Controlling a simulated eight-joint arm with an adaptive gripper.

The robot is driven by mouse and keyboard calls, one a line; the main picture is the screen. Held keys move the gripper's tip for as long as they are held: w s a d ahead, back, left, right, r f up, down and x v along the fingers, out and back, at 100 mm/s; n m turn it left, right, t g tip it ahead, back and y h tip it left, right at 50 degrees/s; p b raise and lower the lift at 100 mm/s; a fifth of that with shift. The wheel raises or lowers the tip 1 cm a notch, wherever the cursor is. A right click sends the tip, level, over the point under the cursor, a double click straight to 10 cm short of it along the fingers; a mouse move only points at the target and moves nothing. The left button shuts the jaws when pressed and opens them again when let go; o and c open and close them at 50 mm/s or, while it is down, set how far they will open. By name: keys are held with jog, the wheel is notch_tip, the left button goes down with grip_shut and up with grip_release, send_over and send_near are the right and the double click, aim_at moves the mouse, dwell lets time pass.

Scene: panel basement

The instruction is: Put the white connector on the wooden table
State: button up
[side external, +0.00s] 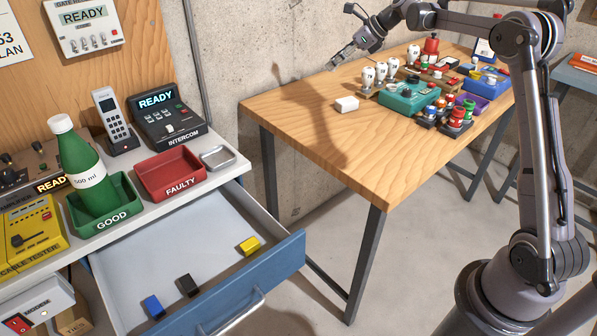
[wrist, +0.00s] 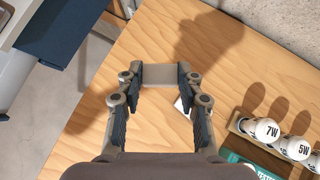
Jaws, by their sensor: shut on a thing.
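My gripper (side external: 337,63) is above the far left part of the wooden table (side external: 300,110). In the wrist view, my gripper (wrist: 161,75) is shut on a pale grey-brown block (wrist: 163,76), held across between the fingertips. Its shading leaves its true colour unclear. A small white block, which looks like a white connector (side external: 347,104), lies on the wooden table below my gripper. In the wrist view, the white block (wrist: 180,105) is partly hidden behind the right finger. I cannot tell which of the two blocks is the task's connector.
White bulbs (side external: 367,77) in a wooden holder, a teal box (side external: 408,97) and several small jars crowd the table's right part. Its left and front are clear. An open drawer (side external: 215,240) at left holds yellow, black and blue blocks. A green bottle (side external: 85,165) stands in the GOOD tray.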

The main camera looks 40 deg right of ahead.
jog(key=d+f+m, duration=0.1)
jog(key=d+f, duration=0.3)
jog(key=f, duration=0.1)
jog(key=shift+h, duration=0.4)
jog(key=w+a+f, duration=0.3)
jog(key=w, duration=0.1)
jog(key=w+a+f, duration=0.4)
jog(key=shift+w+a, duration=0.1)
jog(key=shift+a, duration=0.2)
jog(key=shift+f, duration=2.1)
jog(key=shift+f, duration=0.1)
jog(key=o, duration=0.9)
